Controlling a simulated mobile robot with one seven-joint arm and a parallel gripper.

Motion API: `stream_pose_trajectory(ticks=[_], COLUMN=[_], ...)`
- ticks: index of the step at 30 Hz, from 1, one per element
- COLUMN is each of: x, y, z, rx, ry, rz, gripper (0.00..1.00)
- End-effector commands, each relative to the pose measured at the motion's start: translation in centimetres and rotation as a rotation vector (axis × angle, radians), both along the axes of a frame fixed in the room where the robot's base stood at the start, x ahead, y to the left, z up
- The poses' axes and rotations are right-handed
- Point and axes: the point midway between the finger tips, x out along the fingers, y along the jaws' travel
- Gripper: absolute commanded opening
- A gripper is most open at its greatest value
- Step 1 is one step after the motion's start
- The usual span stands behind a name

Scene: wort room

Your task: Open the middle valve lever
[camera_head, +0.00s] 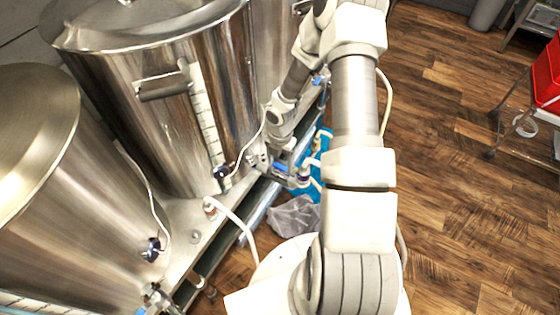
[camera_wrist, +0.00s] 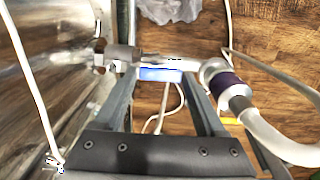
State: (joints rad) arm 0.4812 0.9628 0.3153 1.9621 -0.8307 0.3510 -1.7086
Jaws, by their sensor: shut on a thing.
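The middle valve lever (camera_wrist: 160,74) has a blue handle and lies crosswise between my fingertips in the wrist view. My gripper (camera_wrist: 160,80) is shut on this handle, with a finger at each end of the blue part. The steel valve body (camera_wrist: 122,54) is just left of the lever, by the kettle wall. In the head view the middle kettle (camera_head: 160,100) is a large steel vessel, and my arm reaches down to the valve at its lower right. Blue shows there too, but my arm partly hides the grip.
A fitting with a purple band (camera_wrist: 230,84) and a white hose (camera_wrist: 285,145) sit close beside the right finger. A grey cloth (camera_head: 294,215) lies below the stand. Another kettle (camera_head: 50,190) stands at the left. The wooden floor (camera_head: 450,200) at right is mostly clear.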

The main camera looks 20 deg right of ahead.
Motion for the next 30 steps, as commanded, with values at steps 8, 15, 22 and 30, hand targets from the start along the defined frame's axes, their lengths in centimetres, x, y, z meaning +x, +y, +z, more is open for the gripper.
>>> stream_pose_trajectory(ticks=[8, 15, 22, 30], x=[0.1, 0.1, 0.1, 0.1], y=[-0.1, -0.1, -0.1, -0.1], z=[0.0, 0.0, 1.4, 7.6], rx=[-0.003, -0.001, -0.001, -0.003], ry=[-0.003, -0.002, -0.003, -0.006], rz=[0.009, 0.005, 0.003, 0.003], gripper=[0.87, 1.0, 1.0, 1.0])
